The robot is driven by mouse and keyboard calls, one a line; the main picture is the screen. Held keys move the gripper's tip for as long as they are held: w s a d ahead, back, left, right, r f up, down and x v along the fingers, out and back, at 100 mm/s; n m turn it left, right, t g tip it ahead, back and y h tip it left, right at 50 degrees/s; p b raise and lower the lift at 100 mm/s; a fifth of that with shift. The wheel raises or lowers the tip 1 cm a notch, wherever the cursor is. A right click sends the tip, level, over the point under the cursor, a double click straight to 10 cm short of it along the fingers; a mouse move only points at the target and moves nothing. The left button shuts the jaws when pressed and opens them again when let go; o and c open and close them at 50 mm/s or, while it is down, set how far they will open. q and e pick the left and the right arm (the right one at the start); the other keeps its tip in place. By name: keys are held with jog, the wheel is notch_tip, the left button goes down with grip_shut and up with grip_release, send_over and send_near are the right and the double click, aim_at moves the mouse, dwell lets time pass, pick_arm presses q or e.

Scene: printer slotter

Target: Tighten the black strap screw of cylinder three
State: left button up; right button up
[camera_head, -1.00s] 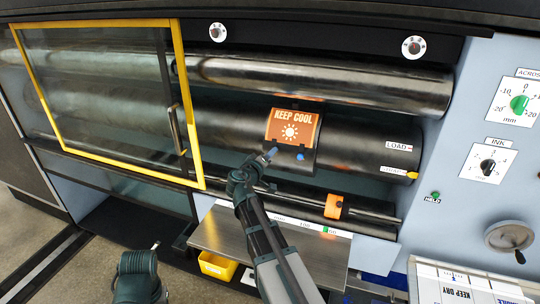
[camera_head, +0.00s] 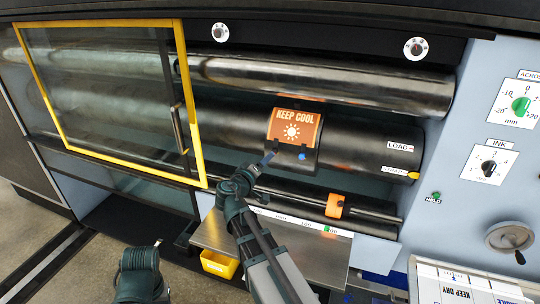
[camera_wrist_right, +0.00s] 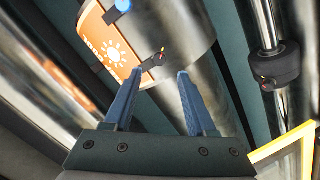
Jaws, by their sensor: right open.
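An orange "KEEP COOL" plate (camera_head: 293,128) is strapped on the large dark cylinder (camera_head: 350,140) in the middle of the press. It also shows in the right wrist view (camera_wrist_right: 108,42). Along its lower edge are a blue knob (camera_head: 303,156) and, to its left, a dark strap end. In the right wrist view a small black screw (camera_wrist_right: 158,58) stands at the plate's edge; the blue knob (camera_wrist_right: 123,5) is at the top. My right gripper (camera_head: 268,159) is open and empty just below the plate's lower left corner. Its blue fingertips (camera_wrist_right: 160,74) are apart, close to the black screw.
A yellow-framed guard window (camera_head: 188,110) stands left of my right gripper. Below the cylinder runs a rod with an orange clamp (camera_head: 334,206). A metal shelf (camera_head: 320,262) and a yellow bin (camera_head: 218,263) are lower down. Dials and a handwheel (camera_head: 510,237) are on the right.

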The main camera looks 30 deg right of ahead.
jog(key=v, duration=0.7)
jog(key=shift+p, duration=0.45)
jog(key=shift+a, duration=0.1)
jog(key=s+a+f+g+y, duration=0.65)
jog(key=s+a+f, duration=0.25)
jog(key=a+f, duration=0.45)
jog(key=s+a+f+n+g+y, duration=0.1)
jog(key=s+a+f+n+y, duration=0.1)
jog(key=s+a, duration=0.3)
jog(key=s+a+f+n+g+y, duration=0.2)
jog(key=s+a+y, duration=0.1)
jog(key=s+a, duration=0.2)
jog(key=shift+a+f, duration=0.4)
jog(key=shift+a, duration=0.75)
jog(key=shift+y, duration=0.25)
